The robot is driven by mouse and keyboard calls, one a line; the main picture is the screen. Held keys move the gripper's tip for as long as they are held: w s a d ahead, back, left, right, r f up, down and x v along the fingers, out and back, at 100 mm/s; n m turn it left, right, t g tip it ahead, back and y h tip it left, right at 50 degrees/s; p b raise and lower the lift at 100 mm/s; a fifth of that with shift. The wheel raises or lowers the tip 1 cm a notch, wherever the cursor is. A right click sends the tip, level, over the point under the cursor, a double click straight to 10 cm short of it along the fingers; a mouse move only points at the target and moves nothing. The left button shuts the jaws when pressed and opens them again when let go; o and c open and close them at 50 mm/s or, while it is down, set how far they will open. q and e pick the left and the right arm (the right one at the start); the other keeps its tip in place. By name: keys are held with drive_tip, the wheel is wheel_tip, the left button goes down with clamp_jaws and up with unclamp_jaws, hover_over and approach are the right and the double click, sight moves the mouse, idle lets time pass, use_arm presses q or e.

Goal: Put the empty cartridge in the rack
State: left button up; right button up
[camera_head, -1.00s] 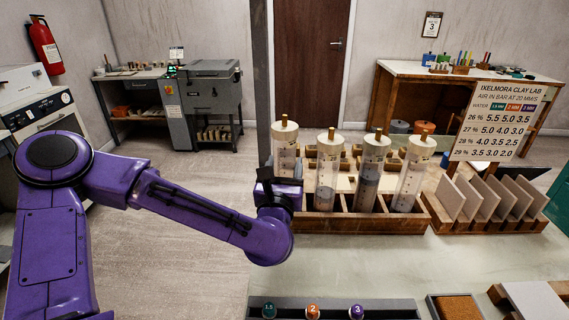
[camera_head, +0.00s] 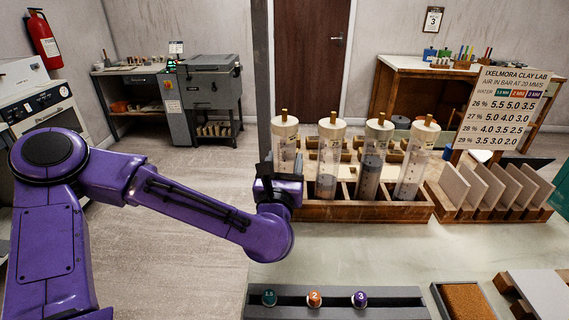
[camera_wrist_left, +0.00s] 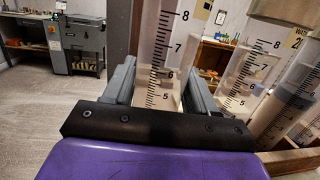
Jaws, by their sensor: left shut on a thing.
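My left gripper (camera_head: 283,176) is at the left end of the wooden rack (camera_head: 365,212). It is shut on the leftmost cartridge (camera_head: 286,138), a clear tube with a white cap and brass stem. In the left wrist view, this cartridge (camera_wrist_left: 157,60) stands between the two fingers and looks clear and empty behind its scale marks. It is upright at the rack's left compartment; its lower end is hidden by the gripper, so I cannot tell whether it rests on the bottom. Several other cartridges (camera_head: 373,160) stand in the rack, some with grey clay inside. My right gripper is not in view.
Right of the rack is a wooden holder with upright tiles (camera_head: 490,190) and a pressure chart sign (camera_head: 508,108). In front lies a grey tray (camera_head: 335,300) with numbered nozzles. A dark vertical post (camera_head: 262,75) stands just behind my gripper. The counter between rack and tray is clear.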

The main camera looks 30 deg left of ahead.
sight(285, 135)
use_arm(q)
drive_tip(key=shift+f+b, duration=0.15)
drive_tip(key=shift+b, duration=0.15)
idle(0.5)
drive_tip(key=o, duration=1.4)
drive_tip(key=shift+r, duration=0.35)
drive_tip(key=r, duration=0.3)
drive_tip(key=shift+s+d+r+b, duration=0.15)
drive_tip(key=shift+s+r+b, duration=0.05)
drive_tip(key=shift+s+b, duration=0.15)
drive_tip(key=s+r, duration=0.1)
drive_tip(key=r, duration=0.1)
drive_tip(key=s+d+r, duration=0.1)
drive_tip(key=s+r, duration=0.1)
drive_tip(key=shift+d, duration=0.2)
drive_tip(key=shift+s+d+r+b, duration=0.6)
drive_tip(key=shift+s+d+r, duration=0.15)
drive_tip(key=shift+s, duration=0.75)
drive_tip(key=shift+s+d+r+b, duration=0.65)
drive_tip(key=shift+s+r, duration=0.25)
drive_tip(key=shift+s, duration=0.55)
drive_tip(key=shift+s+d+r+b, duration=0.5)
drive_tip(key=shift+s+d+r, duration=0.3)
drive_tip(key=shift+s, duration=0.7)
